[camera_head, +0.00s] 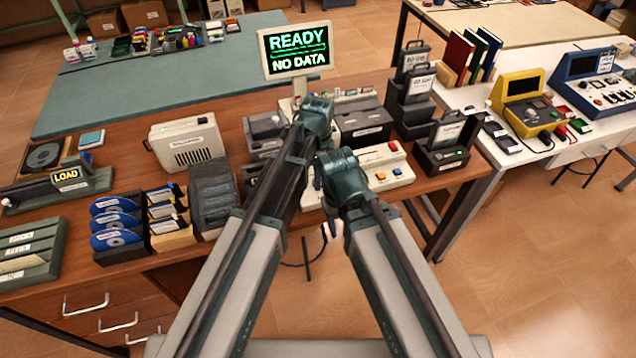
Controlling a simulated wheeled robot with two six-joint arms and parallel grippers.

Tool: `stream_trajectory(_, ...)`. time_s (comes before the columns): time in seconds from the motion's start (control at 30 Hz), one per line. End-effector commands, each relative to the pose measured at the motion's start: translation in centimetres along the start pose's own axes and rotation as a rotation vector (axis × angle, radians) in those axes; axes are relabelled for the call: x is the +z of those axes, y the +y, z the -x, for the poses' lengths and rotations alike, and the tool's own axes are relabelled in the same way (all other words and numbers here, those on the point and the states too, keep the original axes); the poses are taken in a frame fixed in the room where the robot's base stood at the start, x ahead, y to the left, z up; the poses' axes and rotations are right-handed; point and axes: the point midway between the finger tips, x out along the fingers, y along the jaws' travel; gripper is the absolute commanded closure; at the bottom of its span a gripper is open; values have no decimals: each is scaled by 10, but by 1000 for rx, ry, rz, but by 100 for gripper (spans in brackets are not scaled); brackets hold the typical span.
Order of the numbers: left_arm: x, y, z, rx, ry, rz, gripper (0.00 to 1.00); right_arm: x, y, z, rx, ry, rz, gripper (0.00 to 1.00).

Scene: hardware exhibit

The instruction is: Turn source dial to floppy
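A beige control panel (391,168) with orange, red and blue buttons sits on the brown desk, partly hidden behind my arms. I cannot make out a source dial; it may be behind my arms. A sign screen (296,51) above the desk reads "READY" and "NO DATA". My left gripper (317,112) is at the far end of the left arm, over the machines behind the panel. My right gripper (334,222) is at the panel's front left, near the desk's front edge. The fingers of both are too small or hidden to tell open from shut.
Blue-labelled discs (116,222) and card boxes stand on the left of the desk (130,148), near a beige vented box (187,142). Dark disk boxes (445,145) stand right of the panel. A white table (566,160) at right holds yellow and blue devices.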

Motion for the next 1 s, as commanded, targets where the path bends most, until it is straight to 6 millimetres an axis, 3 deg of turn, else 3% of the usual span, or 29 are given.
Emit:
stream_trajectory(0.1,0,0,-10,0,0,0,25,-1,-1,-10,0,0,0,50)
stream_trajectory(0.4,0,0,-9,0,0,0,27,0,-1,-9,0,0,0,50)
stream_trajectory(0.8,0,0,-9,0,0,0,99,0,-1,-9,0,0,0,50)
stream_trajectory(1.0,0,0,-9,0,0,5,100,0,-1,-9,0,0,0,50)
